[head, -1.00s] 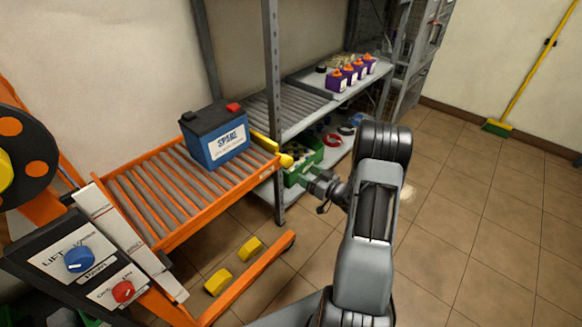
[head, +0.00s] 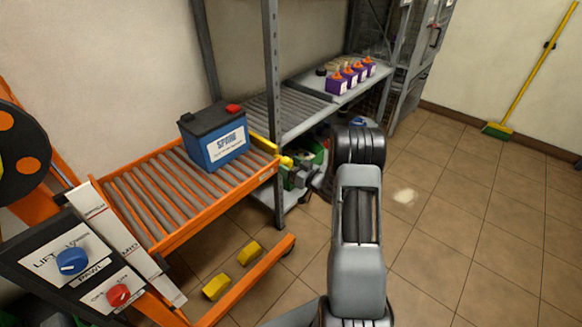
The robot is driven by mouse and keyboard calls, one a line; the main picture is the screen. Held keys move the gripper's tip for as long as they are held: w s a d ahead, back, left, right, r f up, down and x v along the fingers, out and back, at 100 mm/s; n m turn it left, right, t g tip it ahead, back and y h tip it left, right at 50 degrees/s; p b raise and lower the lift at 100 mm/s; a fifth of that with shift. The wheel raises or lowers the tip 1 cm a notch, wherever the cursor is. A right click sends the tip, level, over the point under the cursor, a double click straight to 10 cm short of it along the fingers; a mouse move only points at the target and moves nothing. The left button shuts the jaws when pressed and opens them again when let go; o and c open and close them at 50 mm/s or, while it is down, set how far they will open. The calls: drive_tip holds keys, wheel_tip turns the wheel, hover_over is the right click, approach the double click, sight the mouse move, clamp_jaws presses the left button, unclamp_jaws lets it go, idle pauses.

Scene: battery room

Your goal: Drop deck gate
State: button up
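The orange roller deck (head: 150,228) stands at the left with a blue and black battery (head: 222,146) on its far end. The yellow deck gate (head: 264,146) is a bar across the deck's far end, beside the shelf. Its yellow round knob (head: 286,161) sticks out to the right. My gripper (head: 297,174) is low and just right of the knob, by the shelf post. It is small and dark here, so I cannot tell whether its fingers are open or touch the knob. The battery hides part of the gate.
A grey shelf with rollers (head: 290,113) stands beyond the deck, with several purple batteries (head: 350,78) on its upper level. A green bin (head: 317,158) sits below, partly hidden by my arm. A control panel (head: 75,265) is at the lower left.

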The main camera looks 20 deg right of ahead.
drive_tip(key=c, duration=0.9)
drive_tip(key=shift+o, duration=0.2)
drive_tip(key=shift+m, duration=0.3)
drive_tip(key=m+p, duration=0.2)
drive_tip(key=shift+r+m, duration=0.15)
drive_tip(key=shift+m, duration=0.15)
drive_tip(key=m+p, duration=0.3)
drive_tip(key=m, duration=0.2)
drive_tip(key=shift+m, duration=0.3)
drive_tip(key=m+p, duration=0.2)
drive_tip(key=m, duration=0.2)
drive_tip(key=shift+m+p, duration=1.1)
drive_tip(key=shift+m, duration=1.7)
